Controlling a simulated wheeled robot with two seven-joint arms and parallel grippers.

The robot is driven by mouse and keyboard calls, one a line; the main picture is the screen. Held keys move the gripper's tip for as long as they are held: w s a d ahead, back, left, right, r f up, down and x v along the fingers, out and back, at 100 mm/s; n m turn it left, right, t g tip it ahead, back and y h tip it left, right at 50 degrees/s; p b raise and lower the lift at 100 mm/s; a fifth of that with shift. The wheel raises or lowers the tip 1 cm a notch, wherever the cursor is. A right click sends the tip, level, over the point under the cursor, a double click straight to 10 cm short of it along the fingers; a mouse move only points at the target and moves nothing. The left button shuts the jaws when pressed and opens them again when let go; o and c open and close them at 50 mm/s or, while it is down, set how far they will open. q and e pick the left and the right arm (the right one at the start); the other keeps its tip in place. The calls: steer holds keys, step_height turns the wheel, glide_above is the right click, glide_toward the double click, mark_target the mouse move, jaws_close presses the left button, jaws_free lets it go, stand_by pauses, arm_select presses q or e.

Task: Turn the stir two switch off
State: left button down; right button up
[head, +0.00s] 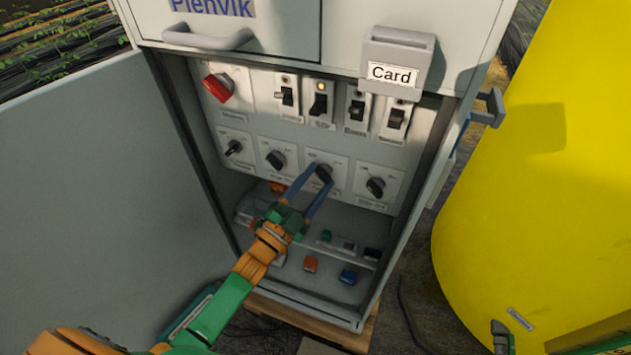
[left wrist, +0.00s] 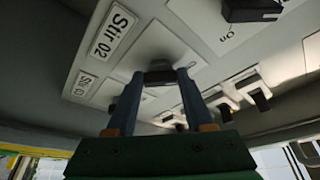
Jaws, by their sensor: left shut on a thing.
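My left gripper (head: 317,178) reaches into the open cabinet and is shut on the third rotary knob (head: 323,171) from the left in the lower row. The left wrist view shows both fingers around the black knob (left wrist: 158,75); its pointer position is hard to read. A label reading Stir 02 (left wrist: 110,30) shows beside the fingers, with another Stir label (left wrist: 82,85) below it. I cannot tell surely which knob each label names. The other knobs in the row are the first (head: 234,147), the second (head: 276,160) and the fourth (head: 376,187).
Above the knobs are a red rotary switch (head: 217,87) and several toggle switches, one with a lit yellow lamp (head: 320,86). Small coloured items lie on the cabinet floor. The open door (head: 90,190) stands left; a Card holder (head: 392,72) juts above. A yellow tank (head: 545,180) stands right.

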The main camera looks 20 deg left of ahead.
arm_select(q)
steer(key=shift+c, duration=1.4)
jaws_free()
steer(key=v, duration=0.7)
